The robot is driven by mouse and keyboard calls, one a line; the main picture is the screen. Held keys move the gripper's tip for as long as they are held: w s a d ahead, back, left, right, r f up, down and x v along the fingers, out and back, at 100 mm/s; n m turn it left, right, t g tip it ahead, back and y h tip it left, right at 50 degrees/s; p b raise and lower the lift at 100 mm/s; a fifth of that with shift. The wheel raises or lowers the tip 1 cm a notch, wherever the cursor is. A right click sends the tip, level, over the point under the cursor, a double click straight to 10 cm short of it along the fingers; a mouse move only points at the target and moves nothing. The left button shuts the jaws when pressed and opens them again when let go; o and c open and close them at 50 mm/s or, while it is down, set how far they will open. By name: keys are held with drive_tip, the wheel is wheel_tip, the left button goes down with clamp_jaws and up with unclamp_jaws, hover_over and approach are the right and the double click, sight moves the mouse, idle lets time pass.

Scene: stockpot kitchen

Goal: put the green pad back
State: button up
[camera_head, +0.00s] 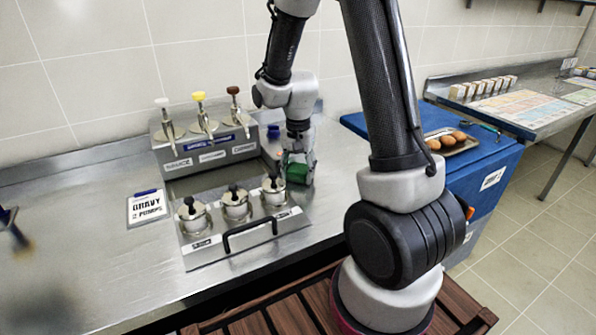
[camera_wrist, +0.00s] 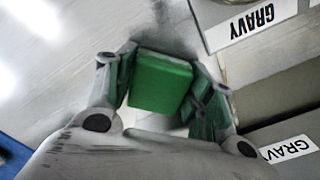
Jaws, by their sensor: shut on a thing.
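The green pad (camera_wrist: 160,83) is a small block between the two fingers of my gripper (camera_wrist: 165,90) in the wrist view. The fingers are shut on its sides. In the head view the green pad (camera_head: 296,172) is partly hidden by my gripper (camera_head: 299,165), which points down just right of the pump station. The pad is low over the steel counter (camera_head: 335,165); I cannot tell whether it touches it.
A pump station (camera_head: 205,150) with three pumps stands at the wall. A steel holder (camera_head: 210,255) with three lidded pots and a black handle is before it. A "GRAVY 2 PUMPS" card (camera_head: 147,208) lies left. A tray of brown eggs (camera_head: 460,146) is on the blue cabinet.

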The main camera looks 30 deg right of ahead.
sight(298, 169)
drive_tip(key=o, duration=0.8)
drive_tip(key=shift+f, duration=0.1)
wheel_tip(298, 169, up, 11)
drive_tip(key=s+r+n+t, duration=0.1)
drive_tip(key=s+r+n, duration=0.2)
drive_tip(key=s, duration=0.3)
drive_tip(key=s+d+r+n+t, duration=0.1)
drive_tip(key=s+r+n, duration=0.2)
drive_tip(key=s+r, duration=0.2)
drive_tip(key=s+r+n+t, duration=0.2)
drive_tip(key=s+r+n, duration=0.1)
drive_tip(key=s, duration=0.6)
drive_tip(key=shift+s+d+r, duration=0.2)
drive_tip(key=shift+d+r, duration=0.15)
drive_tip(key=shift+r, duration=0.25)
